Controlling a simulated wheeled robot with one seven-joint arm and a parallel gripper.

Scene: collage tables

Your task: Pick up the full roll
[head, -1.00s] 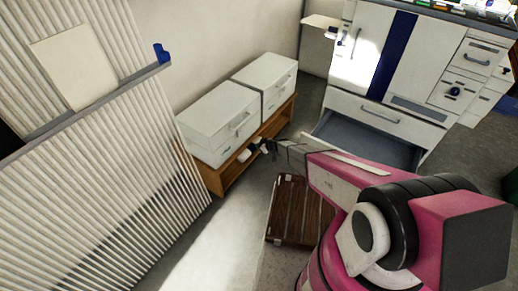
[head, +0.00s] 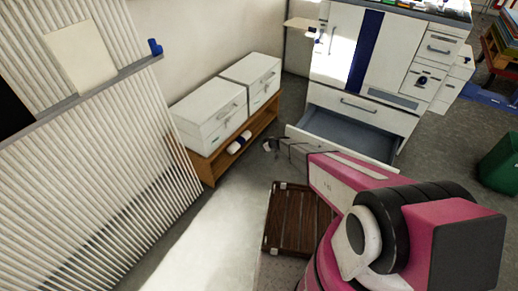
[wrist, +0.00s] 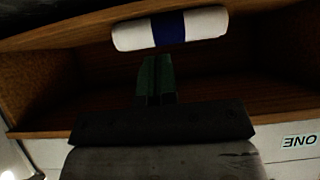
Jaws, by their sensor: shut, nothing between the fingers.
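A white roll with a dark blue band (head: 240,142) lies on the lower shelf of a wooden unit (head: 207,170), under the white boxes. In the wrist view the roll (wrist: 134,35) lies across the top of the picture, on its side inside the shelf. My gripper (head: 268,146) is to the right of the roll in the head view, apart from it. In the wrist view its dark green fingers (wrist: 155,62) are together and empty, pointing toward the roll with a gap between.
White drawer boxes (head: 208,112) stand on the wooden unit. A white cabinet with an open lower drawer (head: 340,150) stands at the back. A brown slatted pallet (head: 298,222) lies on the floor beside my arm. A ribbed panel (head: 95,190) stands at left.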

